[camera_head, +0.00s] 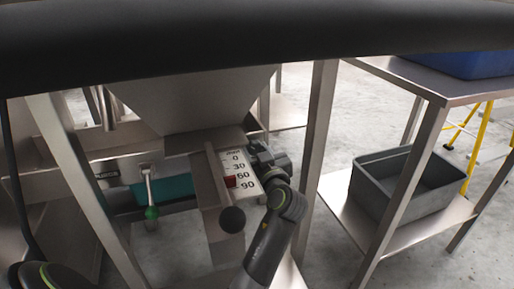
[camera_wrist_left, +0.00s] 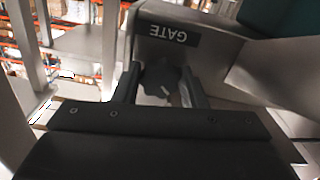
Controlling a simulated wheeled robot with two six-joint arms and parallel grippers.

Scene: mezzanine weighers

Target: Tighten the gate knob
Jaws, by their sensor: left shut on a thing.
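The gate knob (camera_wrist_left: 158,82) is a dark, lobed knob under an upside-down "GATE" label (camera_wrist_left: 173,35) in the left wrist view. My left gripper (camera_head: 258,152) is at the right side of the scale plate (camera_head: 233,165) in the head view, with its arm rising from the bottom. In the left wrist view its two fingers stand on either side of the knob, shut on it. In the head view I cannot make out the knob at the gripper. The plate reads 0, 30, 60, 90 with a red pointer (camera_head: 230,181). My right gripper is not in view.
A lever with a black ball (camera_head: 232,219) stands close left of my arm. A green-ball lever (camera_head: 151,212) is farther left, by a teal belt (camera_head: 177,188). The hopper (camera_head: 195,100) is above. Steel legs and a shelf with a grey bin (camera_head: 372,205) stand right.

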